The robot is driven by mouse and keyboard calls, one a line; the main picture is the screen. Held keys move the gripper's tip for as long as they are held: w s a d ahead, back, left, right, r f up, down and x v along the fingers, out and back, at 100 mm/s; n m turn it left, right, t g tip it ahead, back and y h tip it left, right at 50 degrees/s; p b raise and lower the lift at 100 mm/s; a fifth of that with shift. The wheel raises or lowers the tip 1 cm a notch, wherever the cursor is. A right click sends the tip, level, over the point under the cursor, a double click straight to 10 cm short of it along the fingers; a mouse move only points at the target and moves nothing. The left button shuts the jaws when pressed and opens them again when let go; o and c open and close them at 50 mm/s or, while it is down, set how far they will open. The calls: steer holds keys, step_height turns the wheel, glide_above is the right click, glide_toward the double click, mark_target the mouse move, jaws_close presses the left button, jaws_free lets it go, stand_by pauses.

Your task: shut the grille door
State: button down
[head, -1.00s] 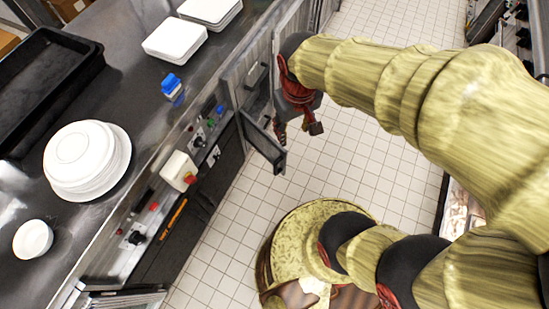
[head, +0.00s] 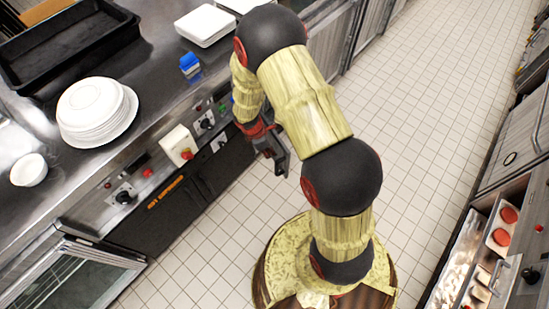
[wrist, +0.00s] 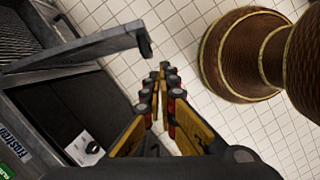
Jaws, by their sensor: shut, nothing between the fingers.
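The grille door (wrist: 85,50) stands open in the wrist view, seen nearly edge-on as a grey bar reaching out from the unit at left, with a dark handle-like end (wrist: 143,41). In the head view my arm hides most or all of it. My gripper (wrist: 160,85) is shut and empty, its fingertips over the floor just right of and below the door's free end. A gap shows between them in the wrist view; contact elsewhere cannot be told. In the head view my gripper (head: 272,148) is in front of the counter and partly hidden by my arm.
The steel counter (head: 60,195) holds a plate stack (head: 95,108), a bowl (head: 29,169) and a black tray (head: 70,48). A glazed front (head: 95,265) sits lower left. A unit with containers (head: 490,250) stands at right. The tiled aisle (head: 430,120) is clear.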

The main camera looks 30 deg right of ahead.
steer(key=w+n, duration=0.1)
steer(key=n+b, duration=0.1)
steer(key=b, duration=0.5)
glide_above(280, 161)
steer(key=a, duration=0.1)
steer(key=shift+t, duration=0.4)
step_height(280, 161, down, 10)
steer(key=shift+w+a+r, duration=0.15)
steer(key=shift+r, duration=0.05)
steer(key=shift+d, duration=0.55)
steer(key=shift+d, duration=0.15)
